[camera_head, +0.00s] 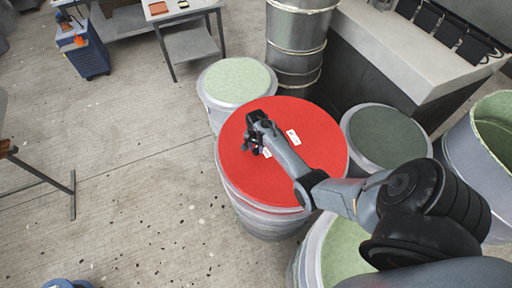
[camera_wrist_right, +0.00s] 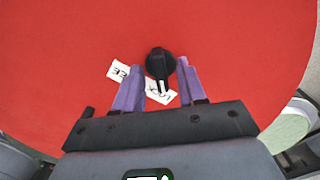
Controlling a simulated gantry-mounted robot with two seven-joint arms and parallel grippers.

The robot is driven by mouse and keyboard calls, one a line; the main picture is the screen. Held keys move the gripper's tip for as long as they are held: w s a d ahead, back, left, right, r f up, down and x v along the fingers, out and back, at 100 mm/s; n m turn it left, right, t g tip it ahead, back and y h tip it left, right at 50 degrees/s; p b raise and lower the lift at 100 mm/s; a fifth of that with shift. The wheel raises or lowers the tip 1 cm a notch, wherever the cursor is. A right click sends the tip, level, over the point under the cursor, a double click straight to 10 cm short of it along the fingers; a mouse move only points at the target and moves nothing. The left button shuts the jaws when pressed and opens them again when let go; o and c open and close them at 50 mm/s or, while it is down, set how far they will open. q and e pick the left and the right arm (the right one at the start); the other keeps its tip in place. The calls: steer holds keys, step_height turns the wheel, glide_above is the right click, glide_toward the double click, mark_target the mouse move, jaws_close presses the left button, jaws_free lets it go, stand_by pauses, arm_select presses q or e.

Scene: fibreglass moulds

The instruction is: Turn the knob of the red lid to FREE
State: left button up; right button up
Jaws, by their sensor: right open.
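The red lid (camera_head: 235,172) lies flat on a large grey drum; it fills most of the right wrist view (camera_wrist_right: 70,50). Its black knob (camera_wrist_right: 159,62) has a white pointer aimed down in the right wrist view, toward a white label (camera_wrist_right: 163,98). Another white label (camera_wrist_right: 118,71) lies left of the knob. Their lettering is upside down and too small to read surely. My right gripper (camera_head: 251,148) is open low over the lid, its purple fingers on either side of the knob with gaps visible. In the head view the gripper hides the knob. My left gripper is not in view.
Drums with a pale green top (camera_head: 238,80) and a dark green top (camera_head: 388,136) stand close to the red-lidded one. Tall metal drums (camera_head: 297,45) stand behind, beside a grey counter (camera_head: 400,40). The concrete floor (camera_head: 120,190) at left is mostly clear.

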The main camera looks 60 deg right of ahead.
steer(key=shift+f, duration=0.1)
jaws_close()
